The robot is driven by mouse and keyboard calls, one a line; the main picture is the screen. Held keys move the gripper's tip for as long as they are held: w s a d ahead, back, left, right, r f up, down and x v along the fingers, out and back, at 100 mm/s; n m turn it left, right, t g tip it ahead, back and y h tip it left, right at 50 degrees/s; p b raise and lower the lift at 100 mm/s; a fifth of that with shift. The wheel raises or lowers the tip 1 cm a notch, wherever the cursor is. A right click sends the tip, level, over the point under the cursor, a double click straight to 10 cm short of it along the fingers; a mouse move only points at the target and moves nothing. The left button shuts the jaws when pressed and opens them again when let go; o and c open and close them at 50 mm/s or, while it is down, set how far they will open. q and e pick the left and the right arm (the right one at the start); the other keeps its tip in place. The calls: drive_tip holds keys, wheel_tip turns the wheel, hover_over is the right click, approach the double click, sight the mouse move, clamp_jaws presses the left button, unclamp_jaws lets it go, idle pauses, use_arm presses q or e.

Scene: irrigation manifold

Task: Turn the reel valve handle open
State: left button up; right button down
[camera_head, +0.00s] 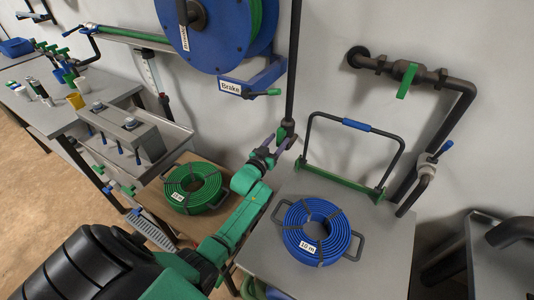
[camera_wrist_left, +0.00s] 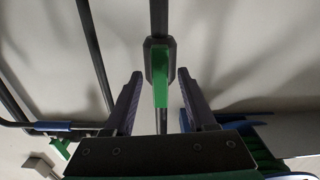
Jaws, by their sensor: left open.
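The reel valve shows in the head view as a dark body (camera_head: 287,128) low on the thin vertical pipe beside the hose reel. In the left wrist view its green handle (camera_wrist_left: 160,88) hangs down along the pipe, below the dark valve body (camera_wrist_left: 158,55). My left gripper (camera_head: 280,140) reaches up to the valve in the head view. In the left wrist view the left gripper (camera_wrist_left: 159,76) is open, with one finger on each side of the handle. Gaps show between the fingers and the handle. My right gripper is not in view.
The blue hose reel (camera_head: 217,32) and its brake lever (camera_head: 262,91) are above left. A green hose coil (camera_head: 194,187) and a blue hose coil (camera_head: 316,231) lie below on tables. A black frame with a blue grip (camera_head: 358,125) stands right. Another green-handled valve (camera_head: 406,80) is on the wall.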

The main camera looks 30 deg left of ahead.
use_arm(q)
drive_tip(key=s, duration=1.2)
drive_tip(key=shift+s+d, duration=0.35)
